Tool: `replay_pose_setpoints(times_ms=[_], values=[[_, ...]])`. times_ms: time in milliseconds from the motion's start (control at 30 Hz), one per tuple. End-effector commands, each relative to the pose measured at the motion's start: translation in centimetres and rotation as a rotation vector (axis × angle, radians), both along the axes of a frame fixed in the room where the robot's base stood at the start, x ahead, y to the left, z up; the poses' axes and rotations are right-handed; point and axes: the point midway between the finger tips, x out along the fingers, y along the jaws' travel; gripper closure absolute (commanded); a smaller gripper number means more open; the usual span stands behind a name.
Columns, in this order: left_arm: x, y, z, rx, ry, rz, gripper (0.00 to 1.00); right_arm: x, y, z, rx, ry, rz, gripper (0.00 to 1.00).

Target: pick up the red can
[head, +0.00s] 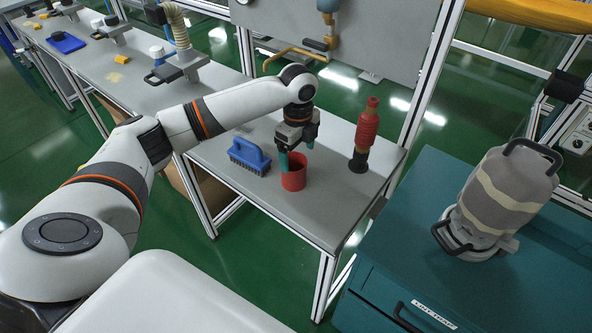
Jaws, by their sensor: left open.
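The red can (293,180) stands upright on the grey workbench (330,205), its open top facing up. My left gripper (296,158) points down right at the can's top, with its teal-tipped fingers apart. One finger shows at the can's rim on the left and the other at the right, higher up. I cannot tell whether either finger touches the can or reaches inside it. My right gripper does not show.
A blue brush (249,156) lies left of the can. A red ribbed bottle-like object (366,135) stands to the right. A teal cabinet (400,240) carries a grey canister (505,195). An upright grey panel (350,40) rises behind the bench. The bench front is clear.

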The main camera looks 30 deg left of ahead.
Motion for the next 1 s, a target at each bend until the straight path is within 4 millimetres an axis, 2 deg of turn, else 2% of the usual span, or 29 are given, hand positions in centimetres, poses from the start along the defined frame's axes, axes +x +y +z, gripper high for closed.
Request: replay_pose_setpoints(times_ms=[33,167,367,600,900,1000], values=[[-0.1,0.0,-0.9,0.001,0.004,0.000,0.13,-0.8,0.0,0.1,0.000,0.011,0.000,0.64],[0.0,0.0,-2.2,0.000,0.001,0.001,0.13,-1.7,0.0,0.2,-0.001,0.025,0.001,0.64],[-0.4,0.3,-3.8,0.001,0.003,0.001,0.13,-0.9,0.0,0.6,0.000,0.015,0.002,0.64],[-0.8,0.8,-7.2,0.001,0.001,0.001,0.13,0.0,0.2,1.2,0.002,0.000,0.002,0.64],[-0.8,0.7,-7.8,0.001,-0.001,0.000,0.13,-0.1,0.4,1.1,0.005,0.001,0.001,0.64],[-0.8,0.7,-7.8,0.001,-0.001,0.000,0.28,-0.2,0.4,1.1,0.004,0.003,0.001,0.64]])
